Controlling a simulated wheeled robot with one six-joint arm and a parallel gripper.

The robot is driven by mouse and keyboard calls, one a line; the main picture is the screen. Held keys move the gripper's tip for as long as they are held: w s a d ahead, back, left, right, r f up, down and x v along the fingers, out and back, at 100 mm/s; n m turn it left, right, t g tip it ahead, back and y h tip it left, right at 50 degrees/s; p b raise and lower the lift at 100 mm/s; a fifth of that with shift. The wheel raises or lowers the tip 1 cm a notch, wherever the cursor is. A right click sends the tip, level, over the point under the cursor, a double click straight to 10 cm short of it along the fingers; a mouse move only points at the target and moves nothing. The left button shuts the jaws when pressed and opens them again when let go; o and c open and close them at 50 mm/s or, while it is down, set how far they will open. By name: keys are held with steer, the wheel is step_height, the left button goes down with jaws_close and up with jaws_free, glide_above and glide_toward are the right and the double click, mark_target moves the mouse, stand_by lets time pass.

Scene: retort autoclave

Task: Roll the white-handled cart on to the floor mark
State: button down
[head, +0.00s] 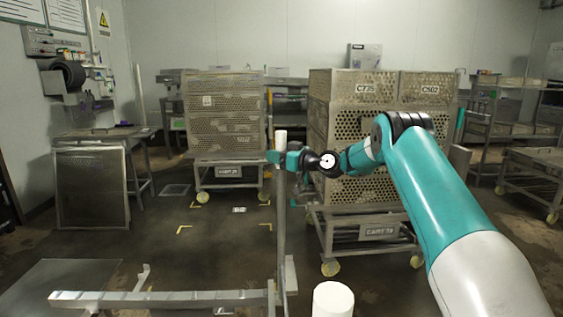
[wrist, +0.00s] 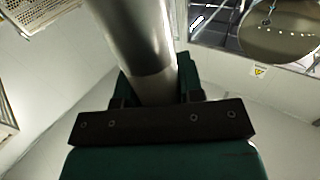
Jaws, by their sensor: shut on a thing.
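My gripper (head: 278,158) is shut on an upright steel post (head: 281,225) with a white top (head: 281,139). The wrist view shows the bare metal post (wrist: 140,45) between the dark jaws (wrist: 160,95). The post rises from a low steel cart frame (head: 160,299) at the bottom of the head view, partly cut off by the picture edge. A second white cylinder (head: 332,299) stands close in front. The floor mark is a set of yellow corner brackets (head: 184,229) with a small label (head: 239,210), beyond the cart frame; the cart lies nearer to me than the mark.
A cart with stacked perforated crates (head: 224,113) stands behind the mark. Another loaded cart (head: 378,233) stands at right, close beside the mark. A steel table (head: 100,133) and a leaning mesh panel (head: 91,188) are at left. The wet floor around the mark looks clear.

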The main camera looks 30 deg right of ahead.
steer(key=shift+a+g+y, duration=0.3)
steer(key=shift+a+y, duration=0.1)
steer(key=shift+a, duration=0.2)
steer(key=c, duration=1.1)
jaws_free()
steer(key=shift+w+a+n, duration=0.15)
steer(key=shift+a+n, duration=0.1)
steer(key=shift+n, duration=0.05)
steer(key=shift+c, duration=0.2)
steer(key=o, duration=0.4)
steer(key=shift+a, duration=0.55)
steer(key=shift+c, duration=0.2)
steer(key=shift+a, duration=0.4)
steer(key=shift+r+b+v, duration=0.1)
steer(key=shift+b+v, duration=0.7)
steer(key=shift+v, duration=3.6)
steer(key=shift+r+b+v, duration=0.15)
steer(key=shift+b+v, duration=0.65)
steer(key=shift+v, duration=3.6)
